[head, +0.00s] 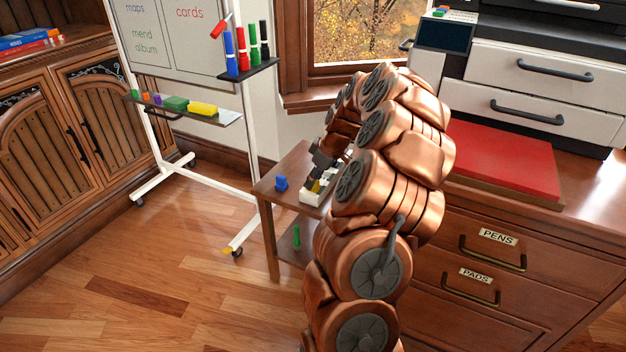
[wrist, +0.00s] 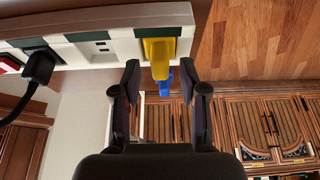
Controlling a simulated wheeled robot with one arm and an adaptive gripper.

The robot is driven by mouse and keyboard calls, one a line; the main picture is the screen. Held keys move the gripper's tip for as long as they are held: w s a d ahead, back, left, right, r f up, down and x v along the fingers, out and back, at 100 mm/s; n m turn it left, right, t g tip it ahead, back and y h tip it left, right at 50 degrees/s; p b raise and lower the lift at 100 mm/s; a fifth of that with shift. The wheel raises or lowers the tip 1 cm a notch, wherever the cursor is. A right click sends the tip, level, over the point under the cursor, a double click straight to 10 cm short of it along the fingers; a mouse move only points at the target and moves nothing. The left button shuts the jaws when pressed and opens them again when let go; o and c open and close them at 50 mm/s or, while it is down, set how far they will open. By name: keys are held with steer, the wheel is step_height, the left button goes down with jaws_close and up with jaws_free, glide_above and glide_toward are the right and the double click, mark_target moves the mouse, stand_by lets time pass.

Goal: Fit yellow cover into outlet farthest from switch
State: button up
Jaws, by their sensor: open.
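The white outlet strip (wrist: 72,50) crosses the top left of the wrist view, with a red switch (wrist: 9,65) at its left end. The yellow cover (wrist: 159,47) is at the outlet farthest from the switch, its tab pointing toward me. It appears to sit in that outlet; I cannot tell how deep. My gripper (wrist: 160,72) is open, one finger on each side below the cover, apparently not touching it. In the head view the strip (head: 308,197) lies on the small table, partly hidden by my arm and gripper.
A black plug (wrist: 38,66) with its cord fills an outlet near the switch; a middle outlet (wrist: 101,47) is empty. A blue cover (head: 281,183) stands on the small table (head: 268,190). A green piece (head: 296,235) is on its lower shelf. A whiteboard stand (head: 190,165) is left.

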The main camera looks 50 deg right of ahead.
steer(key=a+p+v, duration=0.1)
steer(key=v, duration=0.6)
steer(key=s+a+r+g+y, duration=0.1)
steer(key=s+a+r+g, duration=0.1)
steer(key=a, duration=1)
steer(key=s+a+r+g+y, duration=0.1)
steer(key=a, duration=1.2)
steer(key=s+a+m+g+h, duration=0.1)
steer(key=s+a, duration=0.3)
steer(key=s, duration=0.4)
steer(key=s+a+f+m+g+h, duration=0.1)
steer(key=s+a, duration=0.3)
steer(key=s, duration=0.5)
steer(key=s+a+f+m+g+h, duration=0.1)
steer(key=s+a+g, duration=0.2)
steer(key=s, duration=0.6)
steer(key=shift+a, duration=0.85)
steer(key=shift+f, duration=0.1)
